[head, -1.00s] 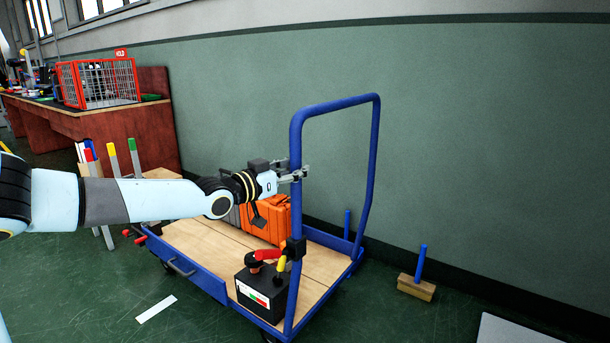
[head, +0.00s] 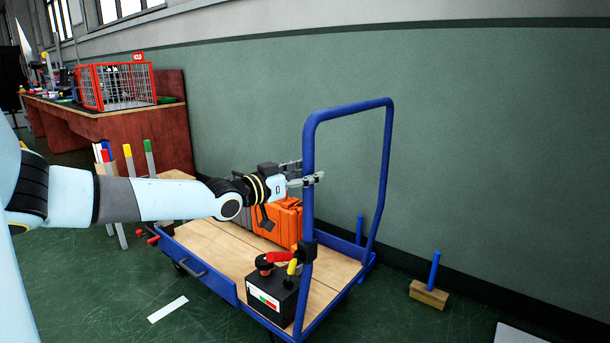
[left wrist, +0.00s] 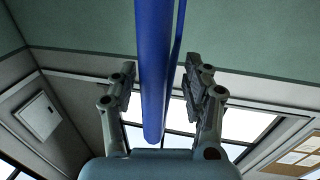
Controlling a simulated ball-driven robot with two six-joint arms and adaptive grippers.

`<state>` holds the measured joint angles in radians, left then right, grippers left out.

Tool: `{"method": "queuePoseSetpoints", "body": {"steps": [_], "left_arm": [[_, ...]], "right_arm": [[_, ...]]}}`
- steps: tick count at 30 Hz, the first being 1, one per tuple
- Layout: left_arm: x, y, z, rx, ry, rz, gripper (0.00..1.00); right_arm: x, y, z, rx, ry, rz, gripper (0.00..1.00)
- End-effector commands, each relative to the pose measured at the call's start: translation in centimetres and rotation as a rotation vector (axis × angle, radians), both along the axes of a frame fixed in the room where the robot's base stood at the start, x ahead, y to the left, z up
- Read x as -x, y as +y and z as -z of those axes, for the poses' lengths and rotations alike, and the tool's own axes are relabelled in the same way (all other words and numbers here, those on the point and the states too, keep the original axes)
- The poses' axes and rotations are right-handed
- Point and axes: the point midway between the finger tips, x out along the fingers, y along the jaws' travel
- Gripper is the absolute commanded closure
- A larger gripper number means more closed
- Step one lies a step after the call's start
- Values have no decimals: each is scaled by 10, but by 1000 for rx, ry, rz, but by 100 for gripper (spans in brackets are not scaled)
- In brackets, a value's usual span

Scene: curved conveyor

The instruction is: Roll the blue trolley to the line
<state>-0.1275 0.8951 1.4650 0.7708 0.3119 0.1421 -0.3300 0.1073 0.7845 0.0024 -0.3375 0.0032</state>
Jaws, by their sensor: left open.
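The blue trolley (head: 228,287) stands by the green wall, with a wooden deck and a tall blue push handle (head: 309,150) at its near right end. On it are an orange case (head: 287,222) and a black box (head: 270,294) with red and yellow levers. My left gripper (head: 306,173) is open at the handle's near upright. In the left wrist view the blue upright (left wrist: 152,70) runs between the two open fingers, with a gap on each side. My right gripper is not in view. White strips lie on the floor, one (head: 168,309) left of the trolley.
A wooden block with a blue peg (head: 429,294) stands on the floor right of the trolley. A red-brown bench (head: 150,128) with a red wire basket (head: 118,87) is at the back left. Posts with coloured tops stand before it. Green floor is open at front left.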

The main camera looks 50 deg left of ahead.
Motion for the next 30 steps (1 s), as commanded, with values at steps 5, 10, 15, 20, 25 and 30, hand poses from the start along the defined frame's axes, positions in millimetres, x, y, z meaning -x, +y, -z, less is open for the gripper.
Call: {"method": "queuePoseSetpoints", "body": {"steps": [5, 10, 15, 20, 25, 30], "left_arm": [[2, -1, -1, -1, -2, 3, 50], [19, -2, 0, -2, 0, 5, 50], [50, -2, 1, -3, 6, 5, 50], [80, -3, 1, -4, 7, 4, 50], [104, -4, 1, -3, 7, 2, 50], [118, -4, 0, -2, 3, -1, 50]], "right_arm": [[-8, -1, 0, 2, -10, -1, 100], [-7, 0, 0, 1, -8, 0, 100], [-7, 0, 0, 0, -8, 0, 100], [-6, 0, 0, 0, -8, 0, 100], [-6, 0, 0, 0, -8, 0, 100], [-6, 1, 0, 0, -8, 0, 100]]}}
